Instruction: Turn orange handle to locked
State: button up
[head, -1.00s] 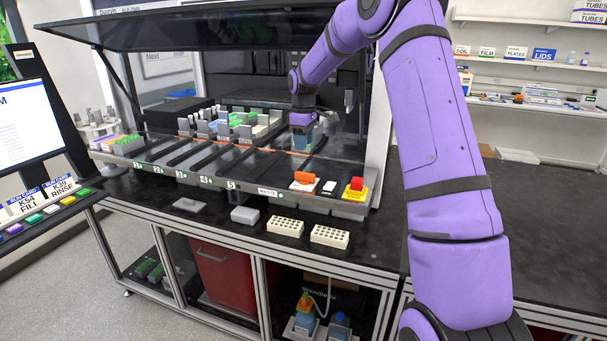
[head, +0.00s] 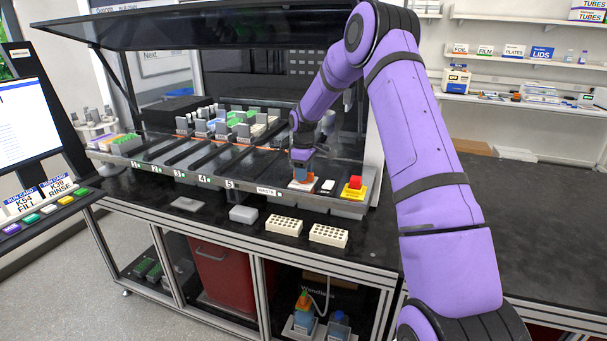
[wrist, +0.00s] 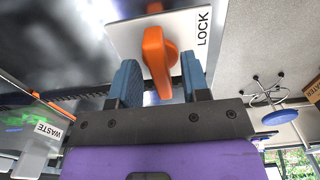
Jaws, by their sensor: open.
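The orange handle (wrist: 157,60) sits on a white plate (wrist: 118,38) marked LOCK in the wrist view. It is an orange knob with a long grip that reaches down between my gripper's two blue fingers. My gripper (wrist: 160,85) is open, with one finger on each side of the handle and a visible gap to each. In the head view my gripper (head: 302,174) is over the white plate (head: 301,186) at the deck's front edge and hides most of the handle.
A red button on a yellow base (head: 354,188) stands just right of the plate, with a small white switch (head: 327,186) between them. A WASTE label (head: 266,190) is to the left. Two cream racks (head: 284,226) and a grey block (head: 244,214) lie on the bench in front.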

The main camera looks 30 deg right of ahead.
jog(key=shift+f, duration=0.3)
grip_shut()
